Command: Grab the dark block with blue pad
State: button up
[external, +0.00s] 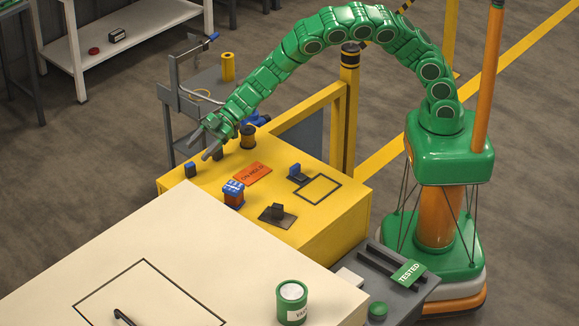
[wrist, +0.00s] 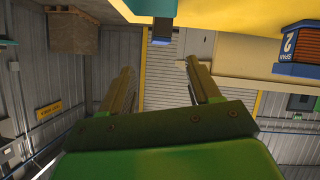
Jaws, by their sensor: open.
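A small dark block with a blue pad (external: 190,170) stands near the left corner of the yellow table (external: 335,185). In the wrist view the block (wrist: 161,28) shows at the top, ahead of the gap between my fingers, with its blue face toward the bottom of the picture. My gripper (external: 203,144) is open and empty, above and slightly right of the block in the external view; its fingers also show in the wrist view (wrist: 159,68). The fingers look apart from the block. Another small dark piece with blue (external: 296,172) stands farther right on the table.
A blue and red labelled box (external: 233,193), an orange card (external: 252,174), a dark spool (external: 247,137) and a dark block on a plate (external: 277,212) share the yellow table. A cream table (external: 190,240) adjoins in front. A grey stand (external: 172,110) is behind.

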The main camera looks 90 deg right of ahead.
aim_at(194, 164)
notch_tip(194, 164, down, 4)
jog(key=shift+r, duration=0.25)
jog(key=shift+x, duration=1)
jog(key=shift+w+a+f, duration=0.1)
jog(key=shift+w+a, duration=0.2)
jog(key=shift+a, duration=0.05)
jog(key=shift+c, duration=0.3)
grip_shut()
